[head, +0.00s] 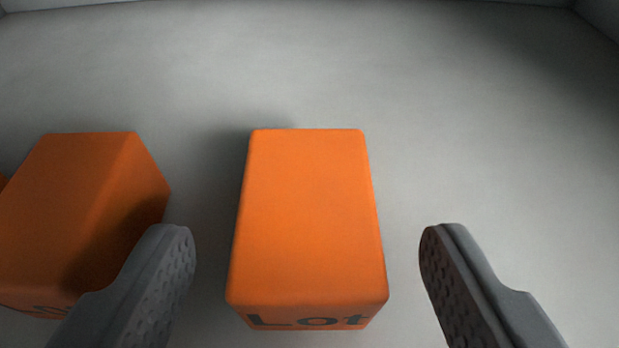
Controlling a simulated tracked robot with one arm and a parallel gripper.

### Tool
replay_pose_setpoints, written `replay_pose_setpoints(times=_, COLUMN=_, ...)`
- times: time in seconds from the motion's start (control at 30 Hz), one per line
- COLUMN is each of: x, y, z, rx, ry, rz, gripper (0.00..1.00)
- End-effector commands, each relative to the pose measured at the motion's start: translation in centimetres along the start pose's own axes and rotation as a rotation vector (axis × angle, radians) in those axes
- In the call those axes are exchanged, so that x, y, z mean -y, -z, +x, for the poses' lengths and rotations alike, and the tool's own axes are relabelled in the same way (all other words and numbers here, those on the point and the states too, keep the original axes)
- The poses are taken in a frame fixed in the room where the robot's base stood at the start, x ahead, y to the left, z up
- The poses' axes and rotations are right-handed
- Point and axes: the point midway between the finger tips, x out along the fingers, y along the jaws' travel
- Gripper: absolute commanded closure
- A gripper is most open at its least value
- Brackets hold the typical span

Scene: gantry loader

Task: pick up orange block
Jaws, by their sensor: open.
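An orange block (308,215) with dark lettering reading "Lot" on its near face sits on the grey floor in the middle of the head view. My gripper (308,255) is open, with one dark grey finger to the left of this block and one to the right. There is a visible gap between each finger and the block. A second orange block (75,205) lies to the left, partly hidden behind my left finger, with part of its lettering showing at the bottom.
The grey floor (480,130) is clear behind and to the right of the middle block. Pale walls (600,18) show at the far edge and upper right corner.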

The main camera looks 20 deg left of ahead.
Motion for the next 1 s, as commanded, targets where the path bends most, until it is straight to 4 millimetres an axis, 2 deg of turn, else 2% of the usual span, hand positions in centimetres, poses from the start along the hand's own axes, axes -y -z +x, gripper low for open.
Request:
replay_pose_setpoints(times=0.17, x=0.0, y=0.1, z=0.0, rx=0.000, ry=0.000, rz=0.000, gripper=0.36)
replay_pose_setpoints(times=0.3, x=0.0, y=0.1, z=0.0, rx=0.000, ry=0.000, rz=0.000, gripper=0.75)
replay_pose_setpoints(times=0.33, x=0.0, y=0.1, z=0.0, rx=-0.001, ry=0.000, rz=0.000, gripper=0.84)
replay_pose_setpoints(times=0.37, x=0.0, y=0.1, z=0.0, rx=-0.001, ry=0.000, rz=0.000, gripper=0.86)
replay_pose_setpoints(times=0.77, x=-0.1, y=0.3, z=-0.1, rx=-0.001, ry=-0.001, rz=0.000, gripper=0.87)
replay_pose_setpoints(times=1.0, x=-0.1, y=1.7, z=-0.7, rx=-0.002, ry=-0.002, rz=0.000, gripper=0.87)
